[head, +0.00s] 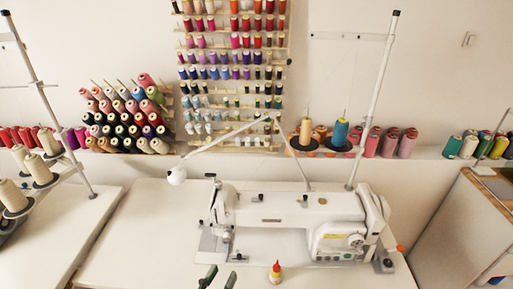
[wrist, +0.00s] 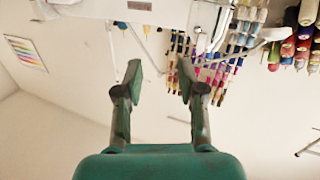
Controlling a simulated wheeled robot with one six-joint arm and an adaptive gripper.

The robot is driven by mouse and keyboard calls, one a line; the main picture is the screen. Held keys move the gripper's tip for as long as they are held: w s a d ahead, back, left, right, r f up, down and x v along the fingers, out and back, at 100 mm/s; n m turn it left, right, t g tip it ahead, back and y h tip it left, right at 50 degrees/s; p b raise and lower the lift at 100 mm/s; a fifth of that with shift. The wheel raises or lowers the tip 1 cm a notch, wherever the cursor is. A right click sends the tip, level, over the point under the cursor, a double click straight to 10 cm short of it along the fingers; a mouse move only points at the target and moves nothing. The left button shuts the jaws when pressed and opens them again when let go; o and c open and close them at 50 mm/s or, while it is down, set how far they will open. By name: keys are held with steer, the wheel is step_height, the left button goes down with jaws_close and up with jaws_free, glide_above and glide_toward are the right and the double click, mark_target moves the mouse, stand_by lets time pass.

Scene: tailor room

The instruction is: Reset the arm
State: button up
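My gripper (head: 220,278) shows at the bottom edge of the head view, where only its two dark fingertips are visible, apart from each other. In the wrist view my gripper (wrist: 160,76) has its two green-tipped fingers spread with nothing between them. The rest of my arm is hidden in the head view. The fingertips appear in front of the white sewing machine (head: 290,208), left of a small bottle with a red cap (head: 275,273). I cannot tell how high they are above the table.
The sewing machine stands on a white table (head: 135,235). A thread stand (head: 372,100) rises behind it. Another stand with cream cones (head: 45,142) is at the left. A spool rack (head: 235,70) hangs on the wall. A wooden-edged table (head: 490,190) is at the right.

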steer(key=s+d+f+n+g+y, duration=0.25)
steer(key=d+f+n+y, duration=0.3)
steer(key=d+f, duration=0.8)
steer(key=s+d+f+n+g+y, duration=0.1)
steer(key=s+d+f, duration=0.25)
steer(key=s, duration=0.25)
steer(key=s+d+f+n+y, duration=0.1)
steer(key=s+d+f, duration=0.1)
steer(key=s+d, duration=0.3)
steer(key=s+d+r+m+t, duration=0.1)
steer(key=s+d+r+m, duration=0.1)
steer(key=s+r, duration=0.4)
steer(key=s+d+r+m+t, duration=0.1)
steer(key=s+d+r+m, duration=0.1)
steer(key=s+r, duration=0.4)
steer(key=s+h, duration=0.1)
steer(key=s, duration=0.4)
steer(key=shift+d+r, duration=0.25)
steer(key=shift+d, duration=0.1)
